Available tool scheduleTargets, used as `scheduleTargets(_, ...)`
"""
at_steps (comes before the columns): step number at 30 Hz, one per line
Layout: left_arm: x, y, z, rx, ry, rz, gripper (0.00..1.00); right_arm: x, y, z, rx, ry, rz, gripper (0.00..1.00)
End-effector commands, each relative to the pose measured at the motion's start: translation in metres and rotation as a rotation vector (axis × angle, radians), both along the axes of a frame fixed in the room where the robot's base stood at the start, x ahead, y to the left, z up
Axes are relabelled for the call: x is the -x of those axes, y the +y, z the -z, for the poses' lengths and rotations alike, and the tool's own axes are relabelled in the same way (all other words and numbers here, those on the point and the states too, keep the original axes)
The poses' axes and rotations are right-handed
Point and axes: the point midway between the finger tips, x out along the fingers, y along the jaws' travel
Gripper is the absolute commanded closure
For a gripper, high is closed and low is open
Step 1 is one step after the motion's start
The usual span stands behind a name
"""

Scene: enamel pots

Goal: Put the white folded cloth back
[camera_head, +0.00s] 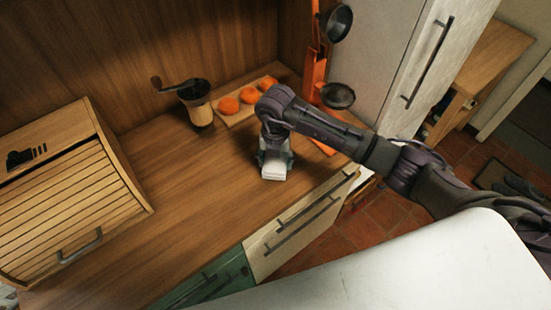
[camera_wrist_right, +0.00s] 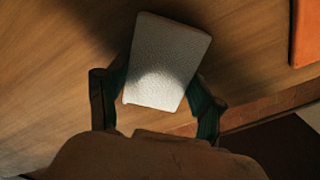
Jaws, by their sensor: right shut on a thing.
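The white folded cloth (camera_head: 273,171) is at the wooden counter, below my right gripper (camera_head: 275,160). My right arm reaches in from the right and its gripper points down. In the right wrist view the cloth (camera_wrist_right: 168,62) lies between the two fingers of the right gripper (camera_wrist_right: 160,100), which is shut on it. Whether the cloth touches the counter or is slightly above it, I cannot tell. My left gripper is in neither view.
A bread box (camera_head: 70,205) with a slatted front stands at the left. A coffee grinder (camera_head: 197,103) and a board with orange fruits (camera_head: 228,105) are at the back. Orange utensils (camera_head: 313,75) are at the right. The counter's middle (camera_head: 185,200) is clear.

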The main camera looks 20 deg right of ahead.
Motion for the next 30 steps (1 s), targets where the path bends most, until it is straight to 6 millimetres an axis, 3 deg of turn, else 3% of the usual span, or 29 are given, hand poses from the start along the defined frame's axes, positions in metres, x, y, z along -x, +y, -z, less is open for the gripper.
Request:
scheduleTargets(3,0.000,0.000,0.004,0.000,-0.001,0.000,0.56,0.000,0.000,0.005,0.000,0.000,0.000,0.66)
scheduleTargets(4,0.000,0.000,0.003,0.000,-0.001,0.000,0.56,0.000,0.000,0.003,0.000,0.000,0.000,0.28)
scheduleTargets(8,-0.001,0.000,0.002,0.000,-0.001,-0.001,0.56,0.000,0.000,0.003,0.000,0.000,0.000,0.08)
scheduleTargets(21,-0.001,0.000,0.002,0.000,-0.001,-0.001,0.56,-0.001,0.000,-0.005,0.000,-0.002,0.000,0.08)
scheduleTargets(30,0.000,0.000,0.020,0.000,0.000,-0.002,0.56,-0.002,0.000,-0.064,0.000,-0.007,-0.001,0.08)
